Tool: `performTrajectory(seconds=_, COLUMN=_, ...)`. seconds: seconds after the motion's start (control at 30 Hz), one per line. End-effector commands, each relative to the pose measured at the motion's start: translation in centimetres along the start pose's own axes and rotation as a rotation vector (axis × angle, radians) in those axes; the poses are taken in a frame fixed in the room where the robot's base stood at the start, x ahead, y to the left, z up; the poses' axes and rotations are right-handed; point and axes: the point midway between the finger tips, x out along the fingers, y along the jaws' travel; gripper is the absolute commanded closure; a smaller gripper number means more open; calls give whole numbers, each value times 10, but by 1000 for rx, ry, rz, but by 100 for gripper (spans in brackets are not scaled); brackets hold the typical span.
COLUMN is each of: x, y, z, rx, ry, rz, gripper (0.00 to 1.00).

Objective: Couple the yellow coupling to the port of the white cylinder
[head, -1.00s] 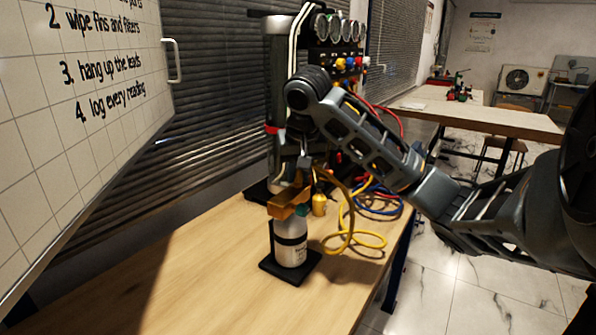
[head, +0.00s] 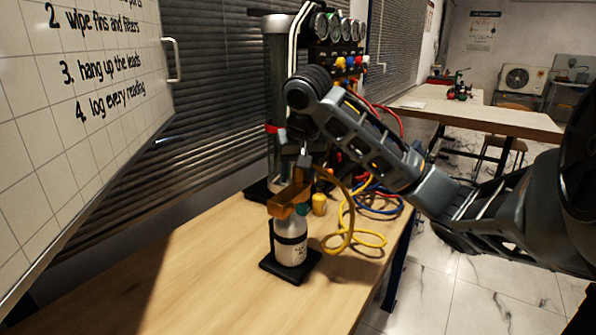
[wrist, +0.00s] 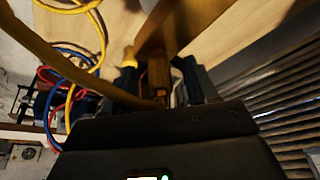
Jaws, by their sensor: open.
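The white cylinder (head: 290,248) stands upright on a black base (head: 272,268) on the bench, with a black band around it. The yellow coupling (head: 297,192) is an amber, angular piece at the top of the cylinder; whether it is fully seated on the port cannot be told, as the port is hidden. In the wrist view the coupling (wrist: 160,75) shows between my fingers. My gripper (head: 303,168) is open, pointing down just above and around the coupling's upper part. A yellow hose (head: 352,215) loops from beside my gripper down to the bench.
A small yellow pot (head: 319,204) stands right behind the cylinder. Blue and red hoses (head: 378,205) lie coiled to the right. Behind stands a gauge panel (head: 335,40) beside a tall dark column. The bench (head: 170,275) is clear on the left and front.

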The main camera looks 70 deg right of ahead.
Motion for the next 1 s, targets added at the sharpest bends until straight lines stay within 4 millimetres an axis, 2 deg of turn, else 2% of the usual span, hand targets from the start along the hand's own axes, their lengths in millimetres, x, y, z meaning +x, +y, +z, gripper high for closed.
performTrajectory(seconds=0.13, x=0, y=0, z=0, rx=0, ry=0, rz=0, gripper=29)
performTrajectory(seconds=0.43, x=-6, y=0, z=-1, rx=0, ry=2, rz=1, gripper=29)
performTrajectory(seconds=0.8, x=-60, y=0, z=-1, rx=-3, ry=3, rz=2, gripper=29)
performTrajectory(seconds=1.0, x=-76, y=-2, z=0, rx=-2, ry=2, rz=-5, gripper=29)
